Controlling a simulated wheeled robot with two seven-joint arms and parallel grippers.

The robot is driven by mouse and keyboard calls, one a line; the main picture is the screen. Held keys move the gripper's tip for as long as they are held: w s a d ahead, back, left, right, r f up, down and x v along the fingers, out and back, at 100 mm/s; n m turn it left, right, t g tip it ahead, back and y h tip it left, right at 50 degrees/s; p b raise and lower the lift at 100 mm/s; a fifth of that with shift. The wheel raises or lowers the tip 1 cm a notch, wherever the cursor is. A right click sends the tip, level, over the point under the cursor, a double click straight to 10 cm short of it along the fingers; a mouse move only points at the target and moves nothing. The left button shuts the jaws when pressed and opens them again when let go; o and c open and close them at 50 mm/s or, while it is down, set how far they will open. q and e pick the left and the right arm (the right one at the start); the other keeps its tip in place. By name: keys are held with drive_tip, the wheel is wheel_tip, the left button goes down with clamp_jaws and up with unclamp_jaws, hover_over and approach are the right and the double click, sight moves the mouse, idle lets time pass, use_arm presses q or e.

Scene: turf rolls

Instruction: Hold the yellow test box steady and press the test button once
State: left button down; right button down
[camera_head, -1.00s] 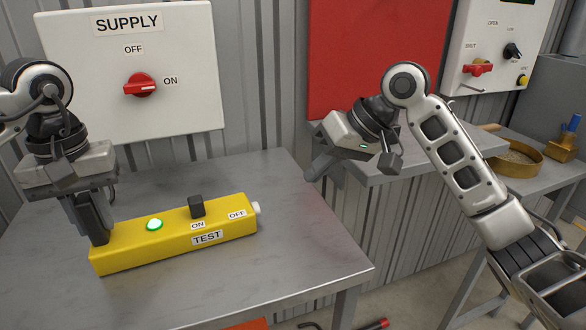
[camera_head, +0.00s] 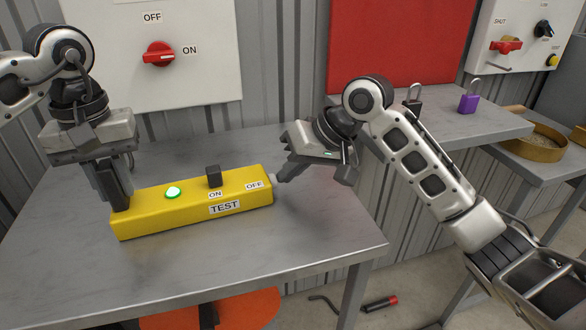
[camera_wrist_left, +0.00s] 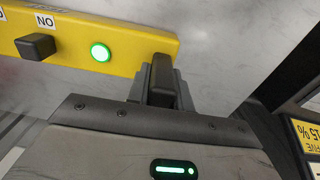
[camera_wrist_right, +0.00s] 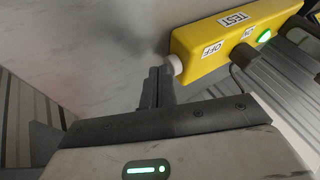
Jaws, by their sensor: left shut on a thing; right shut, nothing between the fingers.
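The yellow test box (camera_head: 165,217) lies on the metal table, with a lit green lamp (camera_head: 173,192) and a black knob (camera_head: 213,177) near the ON label. My left gripper (camera_head: 121,196) is shut on the box's left end; the left wrist view also shows the box (camera_wrist_left: 130,40). The pale round test button (camera_wrist_right: 175,63) sticks out of the box's right end. In the head view it is mostly hidden by my right gripper (camera_head: 281,179). That gripper is shut and empty, its fingertips right at the button. I cannot tell whether they touch it.
A white SUPPLY panel (camera_head: 210,85) with a red switch (camera_head: 159,54) is on the wall behind. A black padlock (camera_head: 413,98) and a purple padlock (camera_head: 468,99) are on the shelf at right. The table front (camera_head: 270,265) is clear.

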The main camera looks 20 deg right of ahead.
use_arm(q)
drive_tip(key=shift+s+d+f, duration=0.1)
drive_tip(key=shift+f, duration=0.15)
use_arm(e)
drive_tip(key=shift+s+a, duration=0.15)
drive_tip(key=shift+a, duration=1)
drive_tip(key=d, duration=0.4)
drive_tip(key=shift+w+d+r, duration=0.15)
drive_tip(key=shift+w+d, duration=0.05)
drive_tip(key=shift+d, duration=0.2)
drive_tip(key=v, duration=0.9)
drive_tip(key=shift+s+d+r, duration=0.15)
drive_tip(key=shift+d+r, duration=0.1)
use_arm(q)
drive_tip(key=c, duration=1.2)
unclamp_jaws()
drive_tip(key=shift+o, duration=0.2)
drive_tip(key=shift+r, duration=0.1)
drive_tip(key=shift+r, duration=0.1)
